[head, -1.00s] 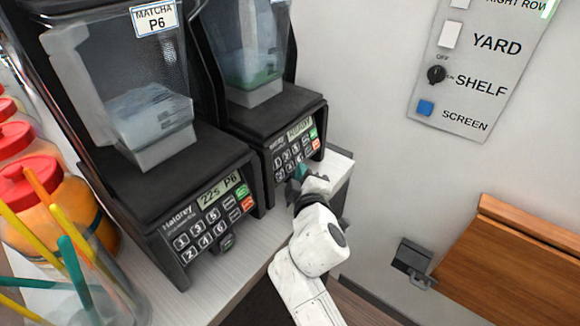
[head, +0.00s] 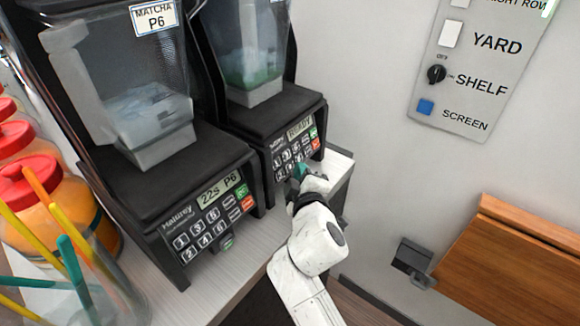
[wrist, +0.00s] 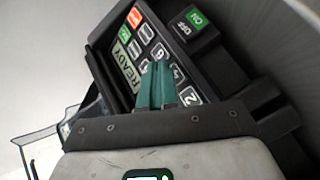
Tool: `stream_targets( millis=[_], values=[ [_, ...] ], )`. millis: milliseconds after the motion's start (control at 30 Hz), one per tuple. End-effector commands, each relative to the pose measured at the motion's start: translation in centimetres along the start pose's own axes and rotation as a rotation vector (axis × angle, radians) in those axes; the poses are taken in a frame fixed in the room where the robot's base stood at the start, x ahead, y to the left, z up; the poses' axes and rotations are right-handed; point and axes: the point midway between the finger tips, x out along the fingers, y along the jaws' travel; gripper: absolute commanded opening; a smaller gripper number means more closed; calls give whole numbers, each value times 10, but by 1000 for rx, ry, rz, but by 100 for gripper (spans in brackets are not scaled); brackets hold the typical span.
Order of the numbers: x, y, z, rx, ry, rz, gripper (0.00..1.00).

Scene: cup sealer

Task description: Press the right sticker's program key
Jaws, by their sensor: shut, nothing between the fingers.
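The right blender (head: 282,105) has a keypad (head: 294,155) with numbered keys, a green and a red key, and a display reading READY. In the wrist view, its keypad (wrist: 150,45) shows the READY display (wrist: 122,59) and keys such as 6, 4 and 2. My gripper (head: 300,171) is at the lower part of this keypad. Its teal fingertips (wrist: 158,66) are shut together, empty, over the number keys by the 6. They hide some keys, and I cannot tell whether they touch. No sticker shows on the right blender; its top is out of view.
The left blender (head: 190,160) carries a MATCHA P6 sticker (head: 154,17), and its display (head: 218,190) reads 22s P6. Red-lidded jars (head: 25,175) and straws stand at the left. A labelled switch panel (head: 468,85) is on the wall. A wooden board (head: 520,250) is at lower right.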

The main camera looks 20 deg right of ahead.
Motion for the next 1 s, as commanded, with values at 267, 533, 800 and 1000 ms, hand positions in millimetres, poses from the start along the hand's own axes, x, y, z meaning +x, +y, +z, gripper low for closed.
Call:
stream_targets(
  millis=[267, 533, 800, 1000],
  values=[
    [4, -3, -3, 0, -1, 0, 0],
    [4, -3, -3, 0, -1, 0, 0],
    [6, -5, -4, 0, -1, 0, 0],
    [8, -6, -5, 0, -1, 0, 0]
  ],
)
